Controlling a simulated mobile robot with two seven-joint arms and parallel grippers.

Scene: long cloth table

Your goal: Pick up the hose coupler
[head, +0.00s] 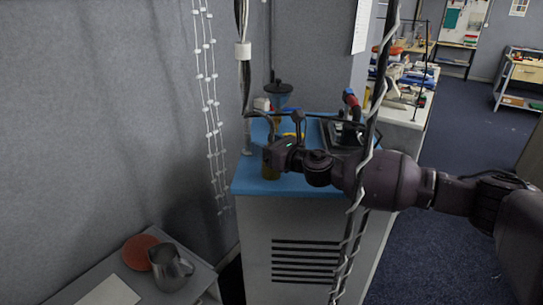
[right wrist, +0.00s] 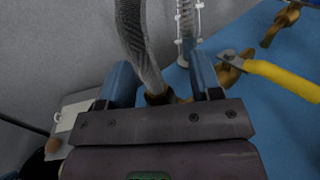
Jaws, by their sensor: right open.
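My right gripper (head: 278,150) is over the blue top of the cabinet, with its arm coming in from the right. In the right wrist view its two blue fingers (right wrist: 161,80) are apart. A brass-coloured piece (right wrist: 162,97), probably the hose coupler, shows between them, at the lower end of a grey braided hose (right wrist: 134,40). Its lower part is hidden by the gripper body, and I cannot tell whether a finger touches it. In the head view a brownish-yellow piece (head: 270,171) shows just below the gripper. My left gripper is not in view.
The blue cabinet top (head: 305,187) also holds yellow-handled pliers (right wrist: 270,72), another brass piece (right wrist: 284,22) and a dark tray (head: 335,130). A grey wall stands close on the left. A metal jug (head: 170,268) is on a lower surface at the left front.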

